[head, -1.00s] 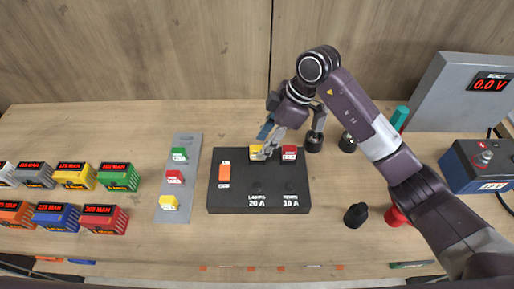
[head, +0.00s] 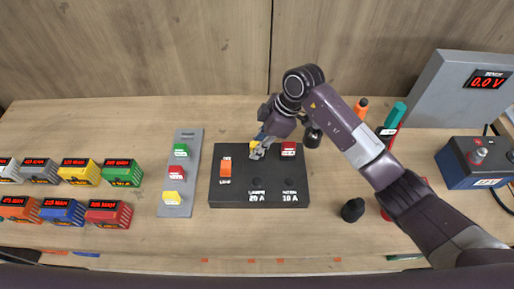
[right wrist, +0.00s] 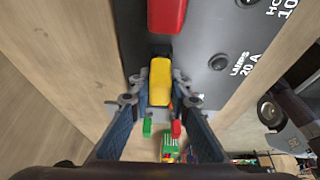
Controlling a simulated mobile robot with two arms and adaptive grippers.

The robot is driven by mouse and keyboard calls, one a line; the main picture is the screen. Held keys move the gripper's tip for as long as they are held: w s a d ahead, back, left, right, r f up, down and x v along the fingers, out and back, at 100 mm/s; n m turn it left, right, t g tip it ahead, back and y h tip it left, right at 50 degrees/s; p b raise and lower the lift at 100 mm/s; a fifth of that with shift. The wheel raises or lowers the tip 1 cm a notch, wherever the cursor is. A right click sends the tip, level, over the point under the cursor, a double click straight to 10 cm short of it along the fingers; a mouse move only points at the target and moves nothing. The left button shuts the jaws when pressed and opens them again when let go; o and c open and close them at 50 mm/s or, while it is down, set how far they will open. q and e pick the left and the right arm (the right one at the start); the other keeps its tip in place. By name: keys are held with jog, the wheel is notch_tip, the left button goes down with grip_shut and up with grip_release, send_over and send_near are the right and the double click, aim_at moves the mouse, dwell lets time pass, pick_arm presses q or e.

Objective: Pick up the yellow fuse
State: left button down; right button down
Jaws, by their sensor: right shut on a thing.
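A black fuse box (head: 233,189) lies flat in the middle of the bench. A yellow fuse (right wrist: 160,80) is at its back edge, mostly covered by my right gripper (head: 258,153) in the head view. In the right wrist view my right gripper (right wrist: 160,100) has a finger on each side of it and is shut on it. I cannot tell whether the fuse is seated or slightly raised. A second yellow fuse (head: 172,198) lies on the grey strip (head: 186,136). My left gripper is out of view.
A red fuse (head: 288,149) sits close to the right of my gripper, and an orange fuse (head: 225,167) is at the box's left. Several coloured blocks (head: 122,173) stand at the left. A black knob (head: 352,210) and a blue battery (head: 470,165) stand at the right.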

jog(key=shift+r, duration=0.1)
jog(key=shift+w+r, duration=0.1)
jog(key=shift+r, duration=0.35)
notch_tip(320, 180, up, 19)
jog(key=b, duration=0.5)
dwell(0.3)
